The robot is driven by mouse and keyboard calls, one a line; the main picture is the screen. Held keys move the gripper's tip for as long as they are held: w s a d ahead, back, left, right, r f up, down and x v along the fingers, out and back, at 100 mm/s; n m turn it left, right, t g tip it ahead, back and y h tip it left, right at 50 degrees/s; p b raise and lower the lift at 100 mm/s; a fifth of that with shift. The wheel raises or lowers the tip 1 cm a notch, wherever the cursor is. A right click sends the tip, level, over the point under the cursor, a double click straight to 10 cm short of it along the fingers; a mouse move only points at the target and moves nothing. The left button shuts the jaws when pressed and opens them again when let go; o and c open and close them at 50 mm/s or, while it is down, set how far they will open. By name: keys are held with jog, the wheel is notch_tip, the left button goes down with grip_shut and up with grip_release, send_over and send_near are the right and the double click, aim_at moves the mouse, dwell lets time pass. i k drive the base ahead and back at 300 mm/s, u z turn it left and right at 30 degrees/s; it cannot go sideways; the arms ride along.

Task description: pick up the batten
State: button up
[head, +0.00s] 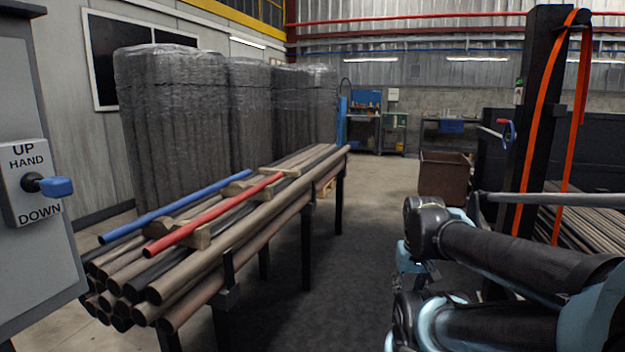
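Light wooden pieces lie across a stack of long pipes (262,228) on a dark rack at the left of the head view. The nearest wooden piece (197,238) is at the front end, partly under a red bar. Another wooden piece (238,187) is farther back, and a thin one (284,171) lies near the far end. A red bar (215,213) and a blue bar (180,204) rest on top of the stack. I cannot tell for sure which piece is the batten. My arm is folded at the right, apart from the stack; no gripper fingers can be made out.
A grey control box (28,190) with a blue-knobbed lever stands close at the left. Wrapped bundles (178,125) stand behind the rack. A dark post (540,110) with orange straps is at the right. Floor (368,210) is open between rack and arm.

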aim_at(267, 171)
jog(key=z, duration=0.05)
jog(key=k, duration=0.3)
jog(key=z, duration=0.4)
jog(key=i, duration=1.05)
jog(key=u, duration=0.35)
jog(key=i, duration=1.1)
jog(key=u, duration=0.65)
jog(key=i, duration=0.65)
jog(key=u, duration=0.25)
